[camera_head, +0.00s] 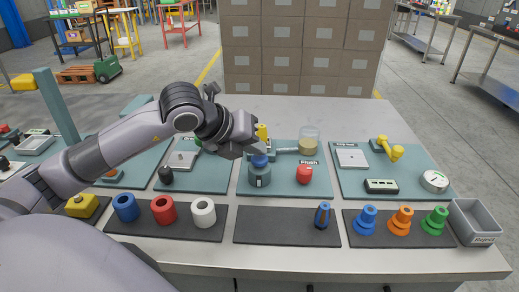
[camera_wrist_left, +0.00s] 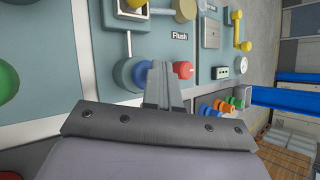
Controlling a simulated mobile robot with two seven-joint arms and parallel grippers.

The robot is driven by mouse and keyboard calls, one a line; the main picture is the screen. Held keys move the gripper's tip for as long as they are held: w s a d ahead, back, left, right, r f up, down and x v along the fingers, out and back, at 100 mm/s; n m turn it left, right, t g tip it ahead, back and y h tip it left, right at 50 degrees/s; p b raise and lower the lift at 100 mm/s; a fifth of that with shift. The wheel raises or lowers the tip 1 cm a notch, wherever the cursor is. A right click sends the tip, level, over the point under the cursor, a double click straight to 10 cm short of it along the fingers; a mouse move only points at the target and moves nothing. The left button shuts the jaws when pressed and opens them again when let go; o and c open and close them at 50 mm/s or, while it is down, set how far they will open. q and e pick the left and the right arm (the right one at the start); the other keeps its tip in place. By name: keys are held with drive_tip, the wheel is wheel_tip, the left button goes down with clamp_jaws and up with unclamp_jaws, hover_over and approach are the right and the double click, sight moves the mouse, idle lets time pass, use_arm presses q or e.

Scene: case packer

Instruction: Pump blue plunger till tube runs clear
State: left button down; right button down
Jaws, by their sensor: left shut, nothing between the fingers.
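The blue plunger (camera_head: 259,161) sits on top of a grey-blue cylinder (camera_head: 260,178) on the Flush panel. It also shows in the wrist view (camera_wrist_left: 128,74). My left gripper (camera_head: 258,148) is shut and empty, its fingertips just above the plunger in the head view; it also shows in the wrist view (camera_wrist_left: 160,75). I cannot tell whether it touches the plunger. A short tube (camera_head: 287,151) runs to a clear jar (camera_head: 309,139) holding yellowish liquid. The tube's content is too small to judge. My right gripper is out of view.
A red knob (camera_head: 304,174) stands right of the plunger and a yellow valve (camera_head: 262,131) behind it. Blue, red and white rings (camera_head: 163,209) lie on a front mat. Coloured stepped plugs (camera_head: 401,220) and a grey bin (camera_head: 475,222) stand front right.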

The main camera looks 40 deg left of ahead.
sight(255, 159)
use_arm(q)
drive_tip(key=shift+r+p, duration=0.9)
drive_tip(key=shift+r, duration=0.7)
wheel_tip(255, 159, up, 5)
drive_tip(key=p, duration=0.3)
idle(0.5)
